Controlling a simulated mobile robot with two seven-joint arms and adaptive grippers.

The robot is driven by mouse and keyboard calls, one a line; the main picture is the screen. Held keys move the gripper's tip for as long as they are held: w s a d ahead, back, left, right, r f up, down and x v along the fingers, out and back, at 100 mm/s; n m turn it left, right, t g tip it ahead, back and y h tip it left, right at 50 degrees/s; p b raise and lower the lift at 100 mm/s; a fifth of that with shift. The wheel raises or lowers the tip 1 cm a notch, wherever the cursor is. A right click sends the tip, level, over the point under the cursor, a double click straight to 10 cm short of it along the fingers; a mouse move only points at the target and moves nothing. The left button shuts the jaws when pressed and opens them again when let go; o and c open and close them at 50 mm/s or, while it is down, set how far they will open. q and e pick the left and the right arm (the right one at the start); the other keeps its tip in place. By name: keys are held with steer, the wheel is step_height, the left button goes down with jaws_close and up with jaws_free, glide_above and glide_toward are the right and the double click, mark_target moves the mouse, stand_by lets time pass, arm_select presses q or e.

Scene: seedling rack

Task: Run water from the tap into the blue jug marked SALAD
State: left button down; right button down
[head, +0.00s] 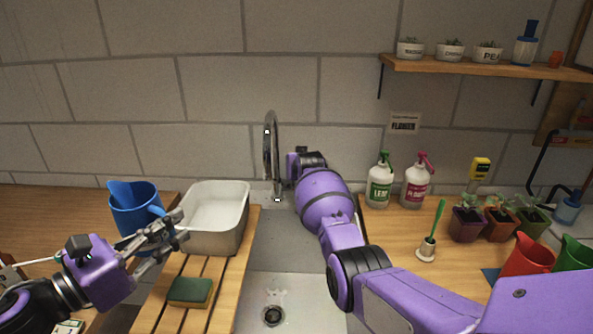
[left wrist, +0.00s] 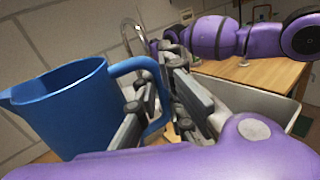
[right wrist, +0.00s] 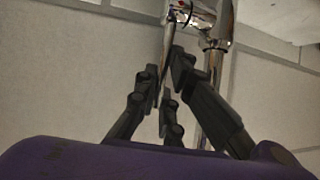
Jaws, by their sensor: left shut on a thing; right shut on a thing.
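The blue jug (head: 133,205) is upright at the left, beside the pale tub; no SALAD mark is visible on the sides I see. My left gripper (head: 176,226) is shut on the jug's handle, which also shows in the left wrist view (left wrist: 135,66). The chrome tap (head: 269,150) stands at the back of the sink (head: 300,290); I see no water running from it. My right gripper (right wrist: 166,75) is shut on the tap's thin chrome lever (right wrist: 168,45) in the right wrist view. In the head view my right arm hides most of that gripper.
The pale tub (head: 212,240) and a sponge (head: 190,291) sit on the slatted wooden board (head: 160,310), between jug and sink. Spray bottles (head: 380,185), potted seedlings (head: 467,223) and a red jug (head: 528,258) stand on the right counter. The sink basin looks empty.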

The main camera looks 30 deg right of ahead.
steer(key=shift+d, duration=0.15)
stand_by(0.3)
steer(key=c, duration=1.8)
jaws_free()
steer(key=shift+w, duration=0.1)
steer(key=shift+c, duration=0.2)
steer(key=v, duration=1.2)
